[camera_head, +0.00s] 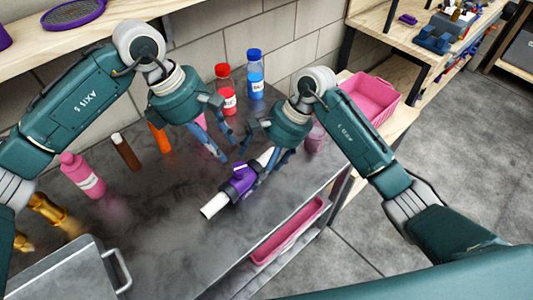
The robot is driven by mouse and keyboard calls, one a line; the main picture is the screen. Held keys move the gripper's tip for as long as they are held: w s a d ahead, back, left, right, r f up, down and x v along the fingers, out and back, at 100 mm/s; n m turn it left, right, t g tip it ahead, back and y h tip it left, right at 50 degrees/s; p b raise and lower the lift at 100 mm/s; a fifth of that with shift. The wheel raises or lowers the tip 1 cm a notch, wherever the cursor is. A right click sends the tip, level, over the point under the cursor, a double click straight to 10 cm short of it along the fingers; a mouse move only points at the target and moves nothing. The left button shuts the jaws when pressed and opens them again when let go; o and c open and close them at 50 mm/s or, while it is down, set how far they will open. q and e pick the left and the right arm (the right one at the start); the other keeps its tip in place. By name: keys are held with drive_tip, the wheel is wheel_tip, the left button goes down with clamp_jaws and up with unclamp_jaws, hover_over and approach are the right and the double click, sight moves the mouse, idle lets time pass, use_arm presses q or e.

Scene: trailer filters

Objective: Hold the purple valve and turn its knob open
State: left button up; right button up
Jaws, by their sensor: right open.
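The purple valve (239,184) lies on the dark metal tabletop with its purple knob (240,171) on top. White pipe (214,206) sticks out at its lower left, and more white pipe shows at its upper right, partly hidden by my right gripper. My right gripper (252,172) is open and points down, with its fingers at the valve's upper right side; I cannot tell if they touch it. My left gripper (233,148) is higher, above and left of the valve. Its fingers are spread and nothing shows between them.
A red-capped bottle (223,90) and a blue-capped bottle (255,75) stand behind the grippers. A pink bottle (82,175) and brown cylinder (126,152) stand left. A metal case (70,275) is front left. A pink bin (371,96) is right. Tabletop left of the valve is clear.

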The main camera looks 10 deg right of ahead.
sight(240, 167)
drive_tip(key=shift+x, duration=2.6)
drive_tip(key=c, duration=1.5)
use_arm(q)
drive_tip(key=o, duration=0.4)
drive_tip(key=shift+c, duration=0.2)
drive_tip(key=shift+o, duration=1)
drive_tip(key=shift+s+a+r, duration=0.1)
drive_tip(key=shift+s+r, duration=0.05)
drive_tip(key=shift+r, duration=0.15)
drive_tip(key=shift+n+h, duration=0.3)
drive_tip(key=shift+n, duration=0.4)
drive_tip(key=x, duration=1)
drive_tip(key=shift+a+f, duration=0.1)
drive_tip(key=shift+f, duration=0.1)
